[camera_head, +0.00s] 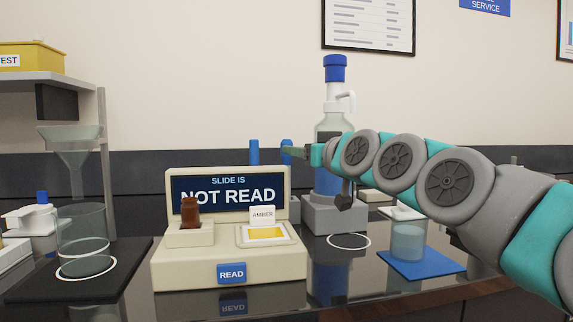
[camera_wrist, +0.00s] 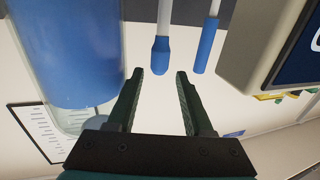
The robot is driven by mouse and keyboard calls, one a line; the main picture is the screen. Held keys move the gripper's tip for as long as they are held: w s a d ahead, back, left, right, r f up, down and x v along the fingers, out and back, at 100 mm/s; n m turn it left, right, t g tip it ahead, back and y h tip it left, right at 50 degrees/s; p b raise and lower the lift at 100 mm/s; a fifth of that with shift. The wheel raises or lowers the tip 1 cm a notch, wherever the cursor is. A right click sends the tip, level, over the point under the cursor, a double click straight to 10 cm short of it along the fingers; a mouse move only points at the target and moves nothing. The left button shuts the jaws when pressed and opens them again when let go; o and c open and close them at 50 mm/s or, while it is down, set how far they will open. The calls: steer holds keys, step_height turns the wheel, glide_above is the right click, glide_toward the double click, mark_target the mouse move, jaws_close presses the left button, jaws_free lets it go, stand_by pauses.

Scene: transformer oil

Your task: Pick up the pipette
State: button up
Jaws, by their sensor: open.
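Two slim pipettes with blue bulbs stand behind the reader; one bulb (camera_head: 254,152) is at the left and the other (camera_head: 287,147) is beside my gripper. The wrist view appears upside down and shows both bulbs, one in the middle (camera_wrist: 160,57) and one farther right (camera_wrist: 206,47), on pale stems. My gripper (camera_head: 292,152) reaches in from the right. In the wrist view my gripper (camera_wrist: 158,75) is open and empty, with the middle bulb just ahead of the gap between the fingertips. Whether a finger touches it cannot be told. The pipettes' lower parts are hidden in the head view.
The reader (camera_head: 160,269) showing "NOT READ" stands in front. A blue-capped bottle of blue liquid (camera_head: 329,181) stands close behind my arm, and fills the wrist view's left (camera_wrist: 72,50). A beaker (camera_head: 408,238) on a blue mat is right; a funnel (camera_head: 72,150) is left.

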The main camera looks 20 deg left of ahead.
mark_target(286, 159)
steer(key=x, duration=0.3)
steer(key=p+x, duration=0.1)
steer(key=x, duration=0.1)
steer(key=shift+w+a+f, duration=0.1)
steer(key=shift+w+f, duration=0.05)
steer(key=shift+f, duration=0.2)
steer(key=shift+c, duration=0.3)
jaws_close()
